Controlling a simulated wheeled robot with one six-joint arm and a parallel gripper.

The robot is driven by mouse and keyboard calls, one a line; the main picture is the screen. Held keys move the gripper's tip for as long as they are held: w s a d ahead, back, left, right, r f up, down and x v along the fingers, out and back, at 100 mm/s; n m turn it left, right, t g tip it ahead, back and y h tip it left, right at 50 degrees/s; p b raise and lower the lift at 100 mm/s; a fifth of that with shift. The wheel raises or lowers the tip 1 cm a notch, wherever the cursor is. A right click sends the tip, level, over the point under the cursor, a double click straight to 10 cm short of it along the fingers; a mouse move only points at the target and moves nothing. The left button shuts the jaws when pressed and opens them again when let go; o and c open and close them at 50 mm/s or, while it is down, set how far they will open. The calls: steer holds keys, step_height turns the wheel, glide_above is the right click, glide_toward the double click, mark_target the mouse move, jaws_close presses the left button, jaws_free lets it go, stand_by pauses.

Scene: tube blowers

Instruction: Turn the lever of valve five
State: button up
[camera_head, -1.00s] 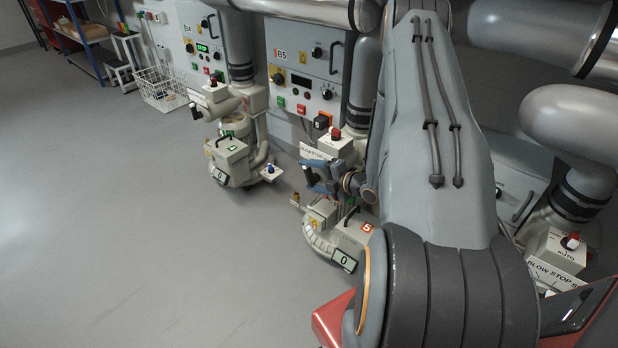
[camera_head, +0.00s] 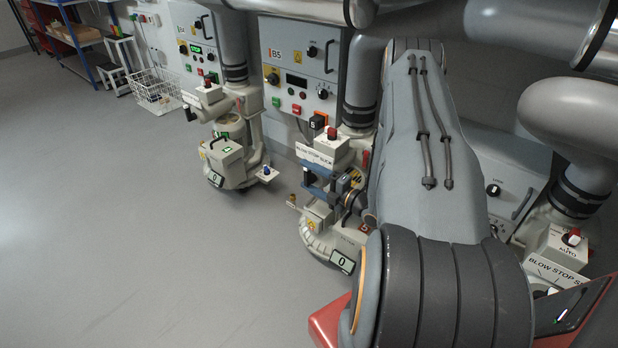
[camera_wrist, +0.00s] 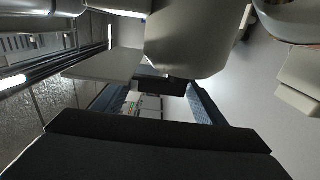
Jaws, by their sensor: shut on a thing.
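Valve five (camera_head: 318,243), a pale unit with a red 5 tag and a display reading 0, stands below panel B5. My gripper (camera_head: 314,186), with blue fingers, is just above this unit and in front of the box labelled BLOW STOP (camera_head: 318,157). In the wrist view my gripper (camera_wrist: 155,108) has a dark bar, apparently the lever (camera_wrist: 160,86), between its fingers. It is shut on that bar. A pale rounded body (camera_wrist: 190,45) sits beyond it. My arm hides the right side of the unit, and the lever's angle is hard to read.
Panel B5 (camera_head: 298,70) is behind the unit, with a grey pipe (camera_head: 362,80) beside it. A similar unit (camera_head: 228,160) stands to the left. Another BLOW STOP box (camera_head: 556,247) is at the right. The floor (camera_head: 120,220) at the left is clear.

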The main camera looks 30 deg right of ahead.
steer(key=shift+r, duration=0.15)
steer(key=o, duration=1)
steer(key=shift+s+d, duration=0.1)
steer(key=shift+s, duration=0.1)
steer(key=p+v, duration=0.1)
steer(key=v, duration=0.6)
steer(key=shift+s, duration=0.15)
